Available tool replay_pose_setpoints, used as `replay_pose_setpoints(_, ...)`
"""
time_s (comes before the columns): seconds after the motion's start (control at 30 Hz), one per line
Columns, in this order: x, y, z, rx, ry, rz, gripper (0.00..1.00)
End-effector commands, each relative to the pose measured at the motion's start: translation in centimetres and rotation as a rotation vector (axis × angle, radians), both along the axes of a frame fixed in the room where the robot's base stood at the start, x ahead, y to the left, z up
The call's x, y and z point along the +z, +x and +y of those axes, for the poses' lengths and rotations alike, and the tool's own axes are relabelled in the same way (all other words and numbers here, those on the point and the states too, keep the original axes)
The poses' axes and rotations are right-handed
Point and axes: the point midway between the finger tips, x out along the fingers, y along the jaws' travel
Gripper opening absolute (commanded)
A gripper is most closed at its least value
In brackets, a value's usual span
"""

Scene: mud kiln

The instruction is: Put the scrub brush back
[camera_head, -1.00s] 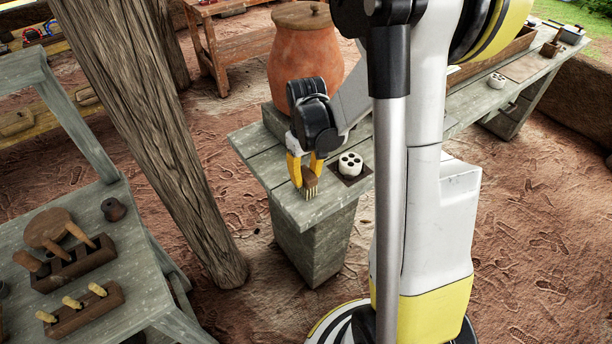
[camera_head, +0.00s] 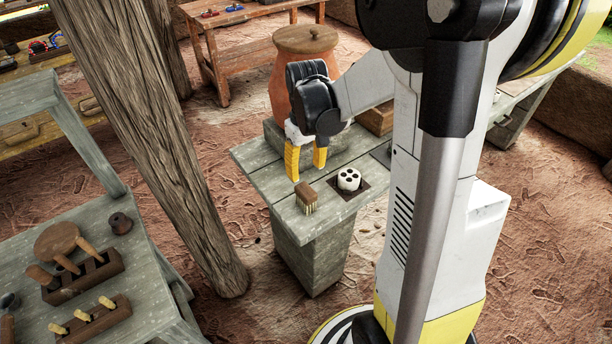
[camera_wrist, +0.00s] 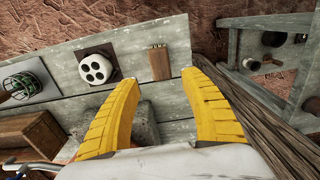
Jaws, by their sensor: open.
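The scrub brush (camera_head: 307,196) has a brown wooden block and pale bristles. It rests on the grey plank bench (camera_head: 253,160) near its front left end, just left of a white holder with dark holes (camera_head: 349,179). In the wrist view the brush (camera_wrist: 160,63) lies on the bench beyond the fingertips, between their lines. My gripper (camera_head: 306,172) has yellow fingers spread apart and empty, above and slightly behind the brush. In the wrist view both fingers (camera_wrist: 165,78) are wide open, with nothing between them.
The white holder stands on a dark square plate (camera_head: 361,190). A large clay jar (camera_head: 300,75) is behind my gripper. A wooden post (camera_head: 165,150) rises to the left. A side table (camera_head: 150,300) at lower left bears wooden racks with tools. The bench's front left corner is bare.

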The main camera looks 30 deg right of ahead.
Motion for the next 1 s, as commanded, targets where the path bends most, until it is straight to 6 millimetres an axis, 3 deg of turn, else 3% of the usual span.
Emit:
replay_pose_setpoints(0.03,1.1,0.0,0.0,0.000,0.000,0.000,0.52)
replay_pose_setpoints(0.27,3.3,-0.3,0.5,0.001,-0.005,-0.017,0.52)
replay_pose_setpoints(0.43,6.9,-1.9,3.6,-0.002,-0.031,-0.127,0.52)
replay_pose_setpoints(0.63,11.2,-5.7,8.5,-0.012,-0.045,-0.337,0.52)
replay_pose_setpoints(0.8,12.8,-8.7,11.6,-0.023,-0.026,-0.496,0.52)
replay_pose_setpoints(1.0,13.1,-10.6,13.3,-0.031,0.002,-0.602,0.52)
